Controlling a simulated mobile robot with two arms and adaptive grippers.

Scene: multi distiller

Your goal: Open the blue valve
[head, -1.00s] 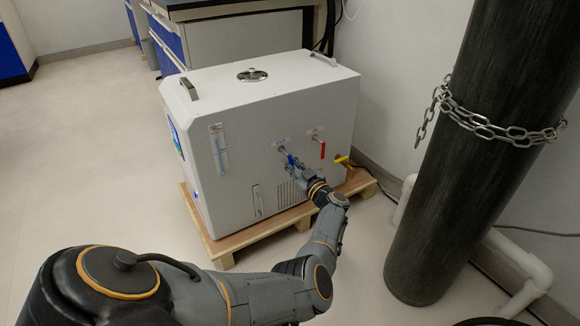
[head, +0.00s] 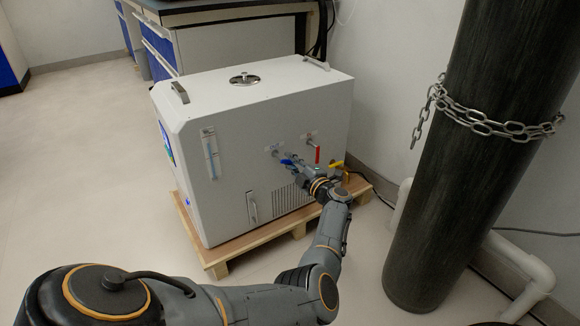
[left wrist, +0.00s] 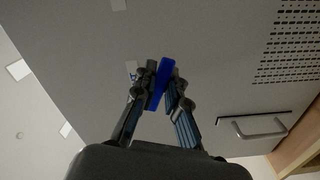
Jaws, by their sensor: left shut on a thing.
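The blue valve (head: 287,162) is a small lever on the front panel of the white distiller (head: 238,150). My left gripper (head: 293,163) is at this lever, its arm reaching in from the left and front. In the left wrist view, the blue lever (left wrist: 162,82) stands between the two fingertips (left wrist: 161,90), which are closed around it. Its lever looks close to level in the head view, and the fingers partly cover it. My right gripper is not in view.
A red valve lever (head: 317,155) hangs down just right of the blue one, with a yellow one (head: 335,164) further right. The distiller stands on a wooden pallet (head: 250,241). A dark chained cylinder (head: 455,170) stands at the right. The floor at left is clear.

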